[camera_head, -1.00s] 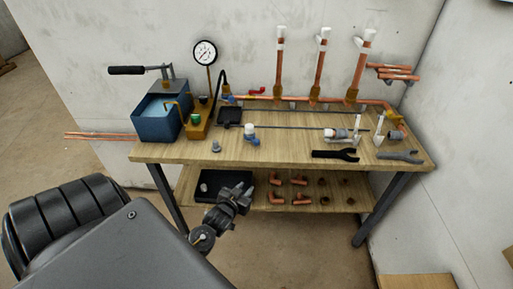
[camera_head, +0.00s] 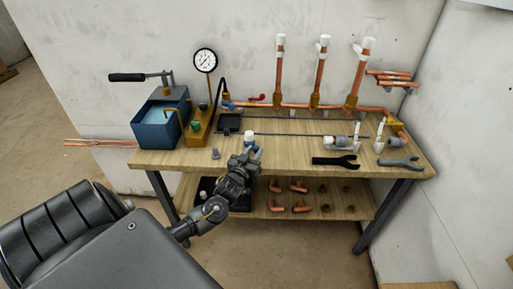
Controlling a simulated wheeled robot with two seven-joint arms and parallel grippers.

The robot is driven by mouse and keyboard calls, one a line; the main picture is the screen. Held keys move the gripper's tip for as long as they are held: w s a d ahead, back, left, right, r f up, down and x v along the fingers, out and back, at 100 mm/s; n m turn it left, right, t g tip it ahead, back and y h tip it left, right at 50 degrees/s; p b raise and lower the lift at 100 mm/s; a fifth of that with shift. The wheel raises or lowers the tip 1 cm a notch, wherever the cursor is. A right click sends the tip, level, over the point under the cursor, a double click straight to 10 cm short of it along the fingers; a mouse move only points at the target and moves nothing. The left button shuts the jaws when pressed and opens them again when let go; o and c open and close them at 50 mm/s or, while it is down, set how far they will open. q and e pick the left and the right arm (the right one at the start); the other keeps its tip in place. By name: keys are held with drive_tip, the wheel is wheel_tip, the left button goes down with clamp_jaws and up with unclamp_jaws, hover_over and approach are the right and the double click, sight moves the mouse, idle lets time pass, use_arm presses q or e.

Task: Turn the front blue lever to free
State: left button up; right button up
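A small blue lever (camera_head: 226,103) shows at the left end of the copper pipe, behind the green-knobbed brass block. A white-capped fitting (camera_head: 249,137) with a blue part stands nearer the bench's front edge. The gripper hides its lower part. I cannot tell from these frames how either blue part is turned. My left gripper (camera_head: 247,157) is at the bench's front edge, just in front of the white-capped fitting. Its fingers look apart, with nothing seen held. Contact with the fitting cannot be made out. My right gripper is not in view.
A lower shelf (camera_head: 340,207) holds copper fittings and a black tray.

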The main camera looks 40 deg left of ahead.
use_arm(q)
drive_tip(key=shift+x, duration=1.3)
drive_tip(key=shift+c, duration=0.5)
clamp_jaws()
